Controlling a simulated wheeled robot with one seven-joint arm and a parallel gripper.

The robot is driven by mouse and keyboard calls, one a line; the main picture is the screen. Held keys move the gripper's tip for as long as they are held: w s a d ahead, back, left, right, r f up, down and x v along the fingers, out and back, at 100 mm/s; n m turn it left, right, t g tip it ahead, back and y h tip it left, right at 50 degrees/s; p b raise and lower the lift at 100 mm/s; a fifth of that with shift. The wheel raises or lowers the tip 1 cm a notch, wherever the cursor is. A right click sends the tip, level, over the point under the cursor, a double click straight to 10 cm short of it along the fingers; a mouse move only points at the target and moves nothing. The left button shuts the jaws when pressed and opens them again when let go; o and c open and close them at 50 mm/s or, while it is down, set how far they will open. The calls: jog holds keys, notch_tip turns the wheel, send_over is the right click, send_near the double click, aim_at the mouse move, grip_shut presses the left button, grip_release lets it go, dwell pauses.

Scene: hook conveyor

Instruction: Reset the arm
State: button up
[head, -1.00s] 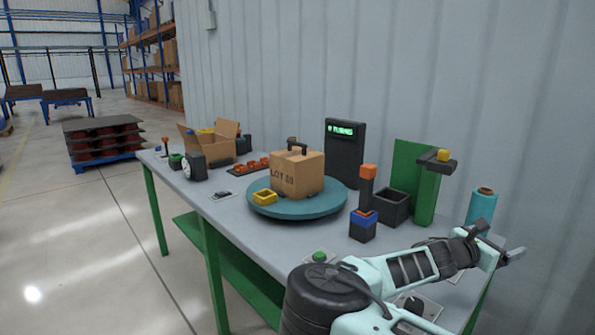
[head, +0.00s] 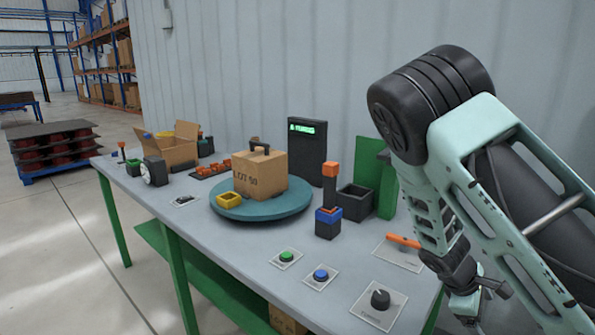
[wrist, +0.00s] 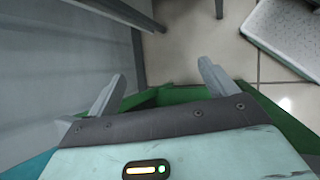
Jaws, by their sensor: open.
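My arm is folded at the right of the head view, its dark elbow raised high and its forearm hanging down. My gripper (head: 490,292) is low, beside the right front end of the table (head: 225,240), and small in this view. In the wrist view my gripper (wrist: 161,72) has its two grey fingers spread wide with nothing between them. Grey floor and green framework show beyond the fingers.
Along the table stand a turntable (head: 262,208) with a carton (head: 260,175), a yellow block (head: 230,200), a dark display (head: 309,150) and a dark bin (head: 355,202). A green button (head: 286,257), blue button (head: 321,275), dark knob (head: 380,298) and orange lever (head: 404,241) sit near my arm.

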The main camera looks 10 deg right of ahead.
jog(key=s+a+r+m+t+y, duration=0.2)
jog(key=s+a+r+m+y, duration=0.15)
jog(key=a+r, duration=0.35)
jog(key=s+a+r+m+t+y, duration=0.2)
jog(key=a+r+m+y, duration=0.25)
jog(key=a+r, duration=0.3)
jog(key=s+a+r+n+g, duration=0.1)
jog(key=s+a+n, duration=0.2)
jog(key=s+a, duration=0.3)
jog(key=s+a+n+g, duration=0.1)
jog(key=s+a+n, duration=0.3)
jog(key=s+a, duration=0.3)
jog(key=a, duration=0.5)
jog(key=shift+a+r, duration=0.3)
jog(key=shift+r, duration=0.1)
jog(key=shift+s, duration=0.1)
